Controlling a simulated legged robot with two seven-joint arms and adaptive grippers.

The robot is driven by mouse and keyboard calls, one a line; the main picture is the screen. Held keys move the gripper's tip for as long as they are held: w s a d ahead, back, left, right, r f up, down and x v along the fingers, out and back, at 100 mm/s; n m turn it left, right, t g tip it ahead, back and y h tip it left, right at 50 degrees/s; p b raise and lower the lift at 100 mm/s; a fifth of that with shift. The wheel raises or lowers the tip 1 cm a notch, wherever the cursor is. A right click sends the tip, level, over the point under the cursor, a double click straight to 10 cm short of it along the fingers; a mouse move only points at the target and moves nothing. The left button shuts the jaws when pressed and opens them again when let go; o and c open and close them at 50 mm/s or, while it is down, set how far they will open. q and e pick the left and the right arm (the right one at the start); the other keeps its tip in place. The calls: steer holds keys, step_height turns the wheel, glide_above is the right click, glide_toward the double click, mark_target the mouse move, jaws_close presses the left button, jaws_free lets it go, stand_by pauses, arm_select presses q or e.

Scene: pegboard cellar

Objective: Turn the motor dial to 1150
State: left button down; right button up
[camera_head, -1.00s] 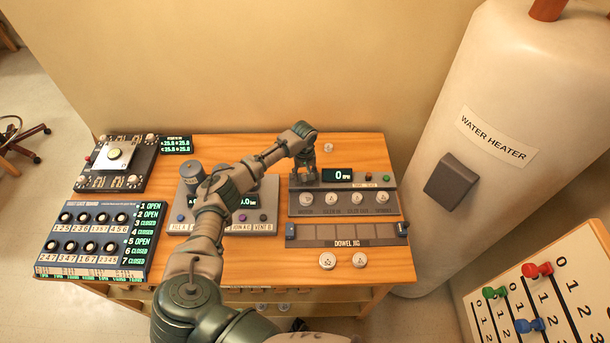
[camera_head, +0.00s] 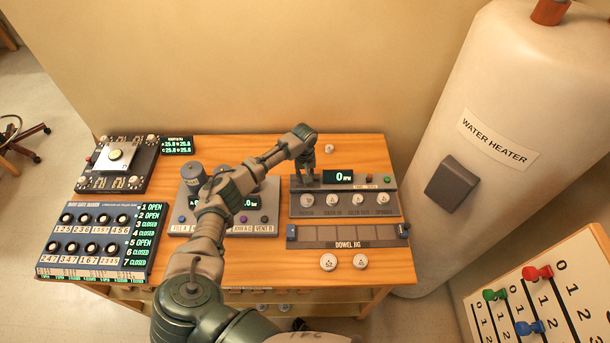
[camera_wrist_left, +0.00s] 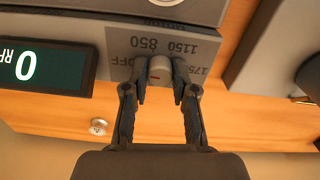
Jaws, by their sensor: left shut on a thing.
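The motor dial (camera_wrist_left: 160,70) is a small grey knob on a grey panel, seen upside down in the left wrist view. Printed marks around it read OFF, 850, 1150 and a partly hidden 175-something. A small reddish mark shows on the knob; which number it points to I cannot tell. My left gripper (camera_wrist_left: 160,88) is shut on the dial, one finger on each side. In the head view my left gripper (camera_head: 304,178) is at the left end of the motor panel and hides the dial. The RPM display (camera_head: 344,176) reads 0. My right gripper is not in view.
Several white knobs (camera_head: 358,200) line the panel's front, with the dowel jig (camera_head: 345,243) before it. A gauge box (camera_head: 262,205) stands left under my arm. A switch board (camera_head: 100,240) lies farther left. A water heater (camera_head: 480,150) stands right of the table.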

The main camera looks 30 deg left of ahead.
arm_select(q)
steer(key=shift+s+r+m+p, duration=0.1)
steer(key=shift+m+p, duration=0.9)
steer(key=shift+p, duration=0.05)
steer(key=shift+m+p, duration=0.55)
steer(key=shift+m, duration=0.35)
steer(key=m+p, duration=0.1)
steer(key=m, duration=0.1)
steer(key=shift+m, duration=0.4)
steer(key=m, duration=0.3)
steer(key=shift+m+p, duration=0.3)
steer(key=shift+p, duration=0.1)
steer(key=m, duration=0.2)
steer(key=shift+m, duration=0.4)
steer(key=m, duration=0.3)
steer(key=shift+a+m, duration=0.1)
steer(key=shift+m, duration=0.2)
steer(key=m, duration=0.4)
steer(key=shift+m, duration=1.2)
steer(key=shift+w+a+r, duration=0.1)
steer(key=shift+w, duration=0.1)
